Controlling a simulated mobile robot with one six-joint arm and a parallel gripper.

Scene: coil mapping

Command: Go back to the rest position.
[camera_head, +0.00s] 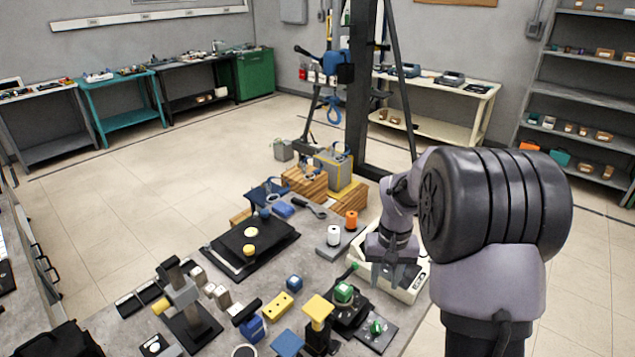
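My gripper (389,272) hangs pointing down at the right side of the grey worktable (130,325). My arm reaches in from the right and hides part of the table's right edge. A green-topped part on a black base (343,293) stands just to the left of my gripper.
A white spool (333,235) and an orange spool (351,219) stand behind my gripper. A black plate (240,258) with yellow discs lies further left. A yellow-topped stand (318,310) and a grey clamp stand (184,300) rise near the front.

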